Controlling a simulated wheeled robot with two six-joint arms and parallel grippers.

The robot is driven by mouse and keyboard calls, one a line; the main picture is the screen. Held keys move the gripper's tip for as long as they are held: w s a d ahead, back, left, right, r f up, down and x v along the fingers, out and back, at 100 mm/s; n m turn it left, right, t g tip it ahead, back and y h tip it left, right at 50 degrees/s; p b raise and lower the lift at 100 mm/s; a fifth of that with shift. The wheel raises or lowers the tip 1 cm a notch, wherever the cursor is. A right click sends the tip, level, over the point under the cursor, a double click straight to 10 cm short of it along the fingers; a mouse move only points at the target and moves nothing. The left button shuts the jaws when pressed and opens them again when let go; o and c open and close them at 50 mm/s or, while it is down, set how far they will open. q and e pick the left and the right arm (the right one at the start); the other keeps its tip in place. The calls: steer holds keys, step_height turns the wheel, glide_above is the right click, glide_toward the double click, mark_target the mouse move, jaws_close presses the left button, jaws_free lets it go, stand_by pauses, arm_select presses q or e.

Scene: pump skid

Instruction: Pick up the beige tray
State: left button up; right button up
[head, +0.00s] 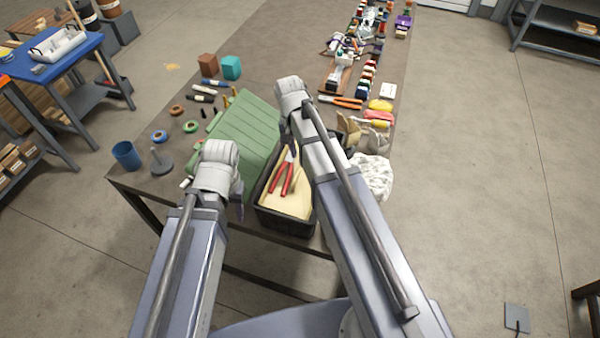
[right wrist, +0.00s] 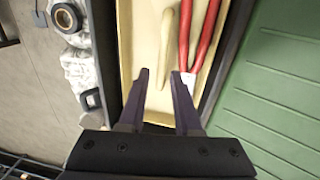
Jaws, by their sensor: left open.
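The beige tray (head: 290,205) sits inside a black bin at the near end of the table. Red-handled pliers (head: 287,178) and a beige curved handle-like piece (right wrist: 167,40) lie in it. In the right wrist view, the tray (right wrist: 138,40) runs away from my right gripper (right wrist: 160,72). Its two dark fingers stand apart over the tray's near end with nothing visibly clamped between them; I cannot tell if they touch it.
The black bin (head: 283,222) surrounds the tray closely. A green ribbed panel (head: 245,125) lies to its left. White speckled gloves or cloth (head: 372,175) lie to its right. A blue cup (head: 126,155) and tape rolls stand at the left. Tools and small parts line the table's right side.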

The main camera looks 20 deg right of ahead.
mark_target(300, 167)
step_height(300, 167, down, 2)
steer(key=shift+d+f+b, duration=0.1)
steer(key=shift+f+b, duration=0.1)
steer(key=shift+b, duration=0.75)
steer(key=f+b, duration=0.5)
steer(key=shift+s+f, duration=0.1)
steer(key=shift+s, duration=0.25)
steer(key=shift+c, duration=0.4)
jaws_close()
